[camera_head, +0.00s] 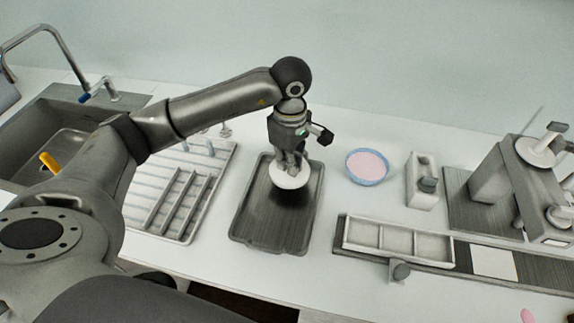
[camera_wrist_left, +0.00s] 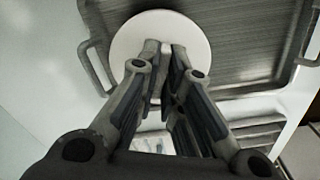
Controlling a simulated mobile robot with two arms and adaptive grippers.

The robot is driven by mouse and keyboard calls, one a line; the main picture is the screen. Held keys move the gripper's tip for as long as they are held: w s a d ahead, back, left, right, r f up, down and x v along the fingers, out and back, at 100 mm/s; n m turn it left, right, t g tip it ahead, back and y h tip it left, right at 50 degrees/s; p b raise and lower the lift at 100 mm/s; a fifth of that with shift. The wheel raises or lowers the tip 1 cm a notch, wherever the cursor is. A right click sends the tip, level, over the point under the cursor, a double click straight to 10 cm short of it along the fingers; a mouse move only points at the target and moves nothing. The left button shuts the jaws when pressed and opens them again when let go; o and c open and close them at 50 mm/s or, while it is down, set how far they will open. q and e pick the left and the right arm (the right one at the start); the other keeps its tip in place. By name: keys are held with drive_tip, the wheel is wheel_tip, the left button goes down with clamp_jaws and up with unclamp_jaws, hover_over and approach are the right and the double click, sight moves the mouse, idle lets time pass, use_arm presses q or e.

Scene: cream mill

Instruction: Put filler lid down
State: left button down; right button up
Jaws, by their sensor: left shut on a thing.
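The filler lid (camera_head: 290,181) is a white round disc over the far half of the dark grey tray (camera_head: 262,240). My left gripper (camera_head: 290,165) points down and is shut on the lid's middle from above. In the left wrist view the lid (camera_wrist_left: 193,32) lies flat beyond the fingertips (camera_wrist_left: 164,50), overlapping the tray's handled edge (camera_wrist_left: 97,68). A dark shadow lies on the tray by the lid; I cannot tell whether the lid touches the tray. My right gripper is not in view.
A white rack (camera_head: 137,207) and a sink (camera_head: 55,115) are left of the tray. A blue bowl of pink cream (camera_head: 366,167), a white block-shaped device (camera_head: 420,172), a divided mould (camera_head: 398,240) and a machine (camera_head: 500,180) stand right. The tray's near half is bare.

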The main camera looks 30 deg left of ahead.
use_arm(q)
drive_tip(key=shift+w+a+f, duration=0.25)
drive_tip(key=shift+a+f, duration=0.15)
drive_tip(key=shift+f, duration=0.1)
wheel_tip(320, 180, down, 3)
drive_tip(key=shift+w+a+p, duration=0.1)
drive_tip(key=shift+a+p, duration=0.05)
drive_tip(key=shift+p, duration=0.95)
drive_tip(key=shift+f, duration=0.25)
drive_tip(key=shift+f, duration=0.2)
drive_tip(key=c, duration=1.6)
unclamp_jaws()
drive_tip(key=shift+o, duration=0.2)
drive_tip(key=shift+r, duration=0.1)
